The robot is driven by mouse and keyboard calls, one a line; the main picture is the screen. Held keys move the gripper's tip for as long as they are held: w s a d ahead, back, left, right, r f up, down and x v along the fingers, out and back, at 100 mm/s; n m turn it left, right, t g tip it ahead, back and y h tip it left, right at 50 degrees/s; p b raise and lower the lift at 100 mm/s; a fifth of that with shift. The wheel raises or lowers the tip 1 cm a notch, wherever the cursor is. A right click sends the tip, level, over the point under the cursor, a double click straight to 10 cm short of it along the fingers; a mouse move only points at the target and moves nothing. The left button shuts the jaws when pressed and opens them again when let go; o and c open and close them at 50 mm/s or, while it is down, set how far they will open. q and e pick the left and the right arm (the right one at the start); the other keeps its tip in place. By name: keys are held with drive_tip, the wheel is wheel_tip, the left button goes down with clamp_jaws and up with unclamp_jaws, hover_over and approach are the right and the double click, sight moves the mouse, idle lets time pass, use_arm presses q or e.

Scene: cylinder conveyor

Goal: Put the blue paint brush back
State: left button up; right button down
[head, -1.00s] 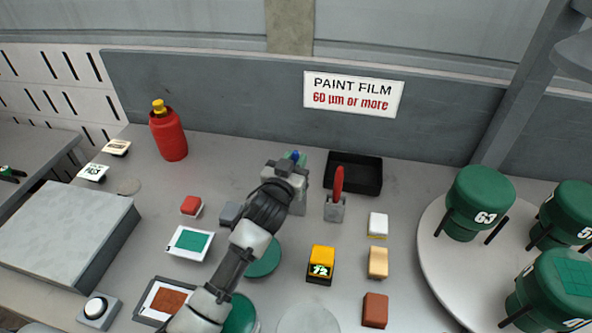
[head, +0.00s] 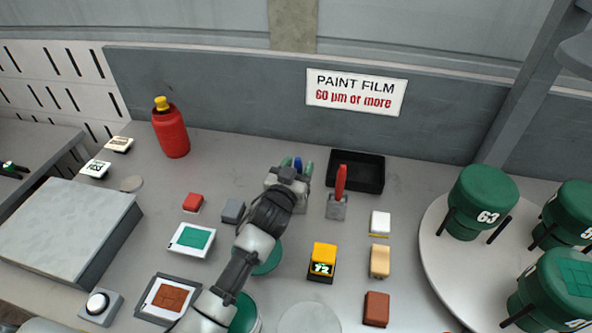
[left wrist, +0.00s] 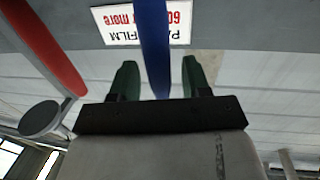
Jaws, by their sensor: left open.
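The blue paint brush (head: 297,165) stands upright near the back of the table, mostly hidden behind my left gripper in the head view. In the left wrist view its blue handle (left wrist: 154,45) runs between the two green fingertips, with a gap on each side. My left gripper (head: 297,164) is open around the handle. What the brush stands in is hidden by the gripper. A red-handled brush (head: 340,182) stands in a small grey holder (head: 337,208) to the right; its red handle also shows in the left wrist view (left wrist: 45,45). My right gripper is not in view.
A black tray (head: 357,171) lies behind the red brush. A yellow gauge (head: 323,262) and several small blocks lie on the right. Green numbered cylinders stand on a round plate (head: 432,243) at far right. A red bottle (head: 171,132) stands back left, near a grey slab (head: 65,225).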

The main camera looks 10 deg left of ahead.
use_arm(q)
drive_tip(key=s+a+b, duration=0.1)
drive_tip(key=s+a, duration=0.1)
drive_tip(key=s, duration=1)
drive_tip(key=shift+b, duration=0.35)
drive_tip(key=shift+w+r, duration=0.1)
